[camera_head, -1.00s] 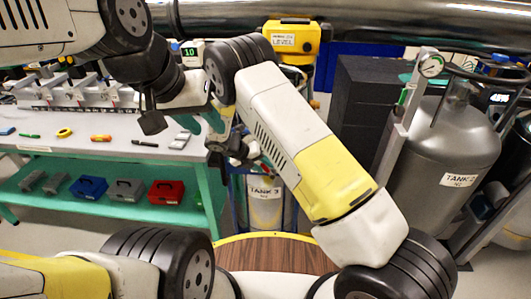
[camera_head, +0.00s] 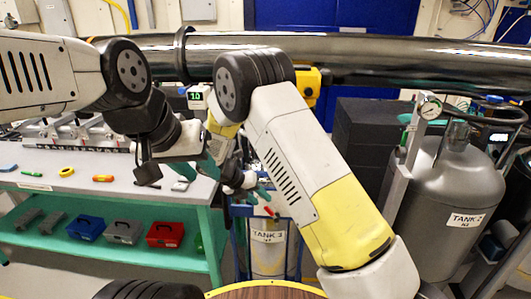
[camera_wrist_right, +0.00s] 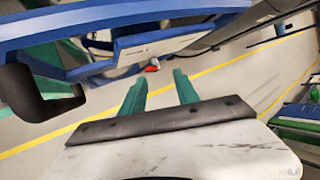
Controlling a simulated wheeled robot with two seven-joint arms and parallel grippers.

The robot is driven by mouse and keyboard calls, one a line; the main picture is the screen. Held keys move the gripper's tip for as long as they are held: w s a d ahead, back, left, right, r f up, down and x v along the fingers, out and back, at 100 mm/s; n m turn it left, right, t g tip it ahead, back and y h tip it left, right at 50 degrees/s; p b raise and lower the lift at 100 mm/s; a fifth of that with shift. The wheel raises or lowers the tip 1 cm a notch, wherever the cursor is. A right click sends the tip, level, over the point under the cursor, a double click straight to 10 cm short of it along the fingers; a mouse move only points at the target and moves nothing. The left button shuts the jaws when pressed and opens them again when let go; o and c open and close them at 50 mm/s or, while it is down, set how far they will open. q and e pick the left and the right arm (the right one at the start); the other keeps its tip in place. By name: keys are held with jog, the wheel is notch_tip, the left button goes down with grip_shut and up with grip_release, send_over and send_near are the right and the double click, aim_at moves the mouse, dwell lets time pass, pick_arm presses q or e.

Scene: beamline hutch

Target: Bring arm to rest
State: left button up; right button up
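My right arm comes up from the lower right in the head view, bends at a black elbow and reaches down to my right gripper (camera_head: 262,190), in front of the blue stand by TANK 3. In the right wrist view my right gripper (camera_wrist_right: 160,92) has two teal fingers standing apart with nothing between them. It points over grey floor. My left arm comes in from the left, above the bench. Its gripper (camera_head: 196,170) is partly hidden and lies close beside my right forearm; its finger gap is unclear.
A bench (camera_head: 100,185) with small tools stands left, toolboxes on its green lower shelf. TANK 3 (camera_head: 268,245) stands behind my right gripper. TANK 2 (camera_head: 455,185) and a dark block stack (camera_head: 362,140) stand right. A steel pipe (camera_head: 400,62) crosses behind.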

jog(key=s+d+r+m+g+y, duration=0.1)
jog(key=s+d+r+m, duration=0.25)
jog(key=r+m, duration=0.2)
jog(key=s+d+r+m+y, duration=0.2)
jog(key=d+r+m, duration=0.3)
jog(key=r, duration=0.2)
jog(key=s+d+r+m+g+y, duration=0.1)
jog(key=s+d+r+m, duration=0.25)
jog(key=r+m, duration=0.25)
jog(key=s+d+r+m+t+y, duration=0.2)
jog(key=s+r+m, duration=0.3)
jog(key=s+m, duration=0.4)
jog(key=s+d+r+m+t+y, duration=0.2)
jog(key=s+d+r+m, duration=0.3)
jog(key=s+m, duration=0.3)
jog(key=shift+s+r+m, duration=0.15)
jog(key=shift+s+m, duration=0.25)
jog(key=shift+m, duration=0.05)
